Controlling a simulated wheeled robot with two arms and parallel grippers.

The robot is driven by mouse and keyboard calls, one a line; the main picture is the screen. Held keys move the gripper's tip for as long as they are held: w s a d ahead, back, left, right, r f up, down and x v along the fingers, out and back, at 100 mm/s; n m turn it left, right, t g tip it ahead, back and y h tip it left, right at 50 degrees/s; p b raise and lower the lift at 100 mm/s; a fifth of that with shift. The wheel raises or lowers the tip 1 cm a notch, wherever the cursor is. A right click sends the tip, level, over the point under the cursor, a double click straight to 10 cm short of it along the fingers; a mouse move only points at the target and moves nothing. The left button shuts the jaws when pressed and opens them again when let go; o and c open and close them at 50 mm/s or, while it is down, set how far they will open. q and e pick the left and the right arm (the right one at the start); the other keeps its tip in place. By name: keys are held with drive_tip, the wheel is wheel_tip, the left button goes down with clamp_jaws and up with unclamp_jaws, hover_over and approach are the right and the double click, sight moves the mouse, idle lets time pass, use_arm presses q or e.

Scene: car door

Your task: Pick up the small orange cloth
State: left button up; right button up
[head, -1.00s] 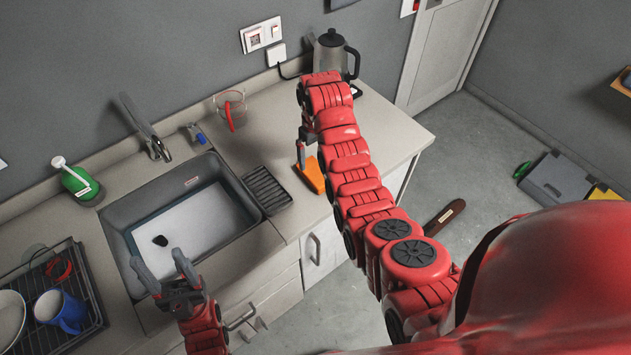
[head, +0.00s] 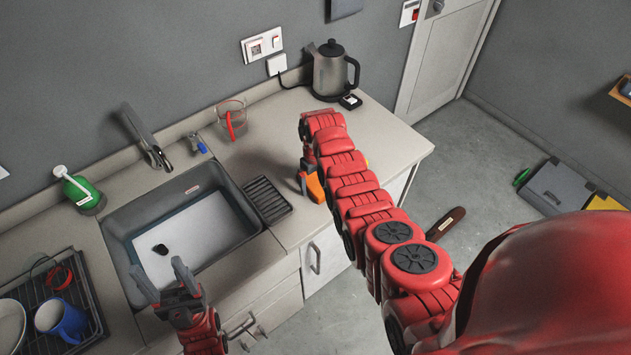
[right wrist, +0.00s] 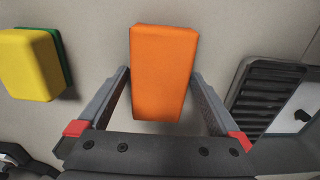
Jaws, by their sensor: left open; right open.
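The small orange cloth (right wrist: 165,62) looks like a folded block on the counter. In the head view the cloth (head: 314,187) shows partly, at the counter's front edge beside the right arm. My right gripper (right wrist: 160,82) is open above it, with one finger on each side of the cloth's lower part in the right wrist view. I cannot tell whether the fingers touch it. In the head view my right gripper (head: 306,178) is partly hidden by its wrist. My left gripper (head: 162,282) is open and empty near the sink's front edge.
A yellow and green sponge (right wrist: 32,66) lies left of the cloth in the right wrist view. A black ribbed rack (head: 268,198) lies between cloth and sink (head: 190,235). A kettle (head: 332,72) and a measuring cup (head: 231,118) stand behind. The counter between is mostly free.

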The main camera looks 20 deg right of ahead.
drive_tip(key=c, duration=1.1)
drive_tip(key=shift+c, duration=0.2)
drive_tip(key=shift+w+r, duration=0.15)
